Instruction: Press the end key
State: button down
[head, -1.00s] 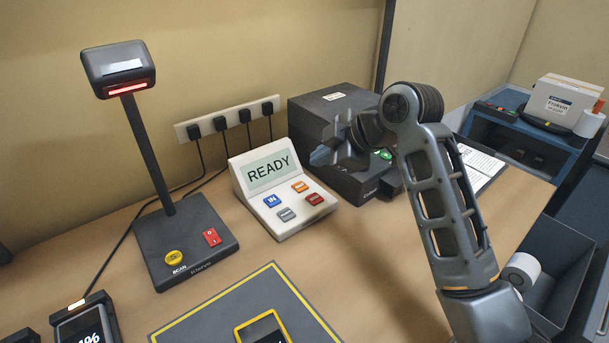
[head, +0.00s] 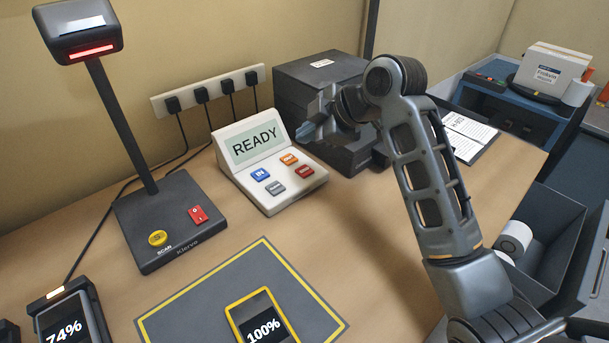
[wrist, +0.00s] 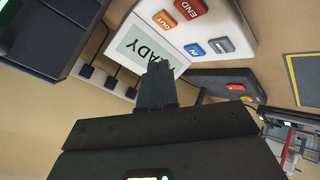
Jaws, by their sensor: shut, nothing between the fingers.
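The white sloped console (head: 228,145) stands at the back middle of the table, its screen reading READY. Its red key (head: 304,171) is at the right end of the key group. In the wrist view this key (wrist: 187,7) reads END, beside the orange OUT key (wrist: 164,20), the blue IN key (wrist: 194,49) and a grey key (wrist: 220,45). My gripper (head: 305,131) is shut and empty, in the air right of the console's screen, above and behind the red key. In the wrist view the fingers (wrist: 157,70) overlap the screen's edge, apart from the keys.
A black box-shaped machine (head: 320,80) stands just behind my gripper. A scanner stand (head: 160,225) is left of the console. A yellow-framed handheld (head: 235,320) lies on a grey mat (head: 180,312) in front. The table right of the mat is clear.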

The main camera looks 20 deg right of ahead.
aim_at(308, 172)
jog(key=shift+f+b, duration=1.65)
jog(key=shift+f, duration=1.2)
jog(key=shift+f, duration=0.15)
jog(key=shift+f, duration=0.3)
jog(key=shift+f+b, duration=0.35)
dwell(0.4)
jog(key=shift+r, duration=0.15)
jog(key=shift+r+p, duration=0.65)
jog(key=shift+p, duration=0.05)
notch_tip(308, 172, up, 5)
jog(key=p, duration=0.4)
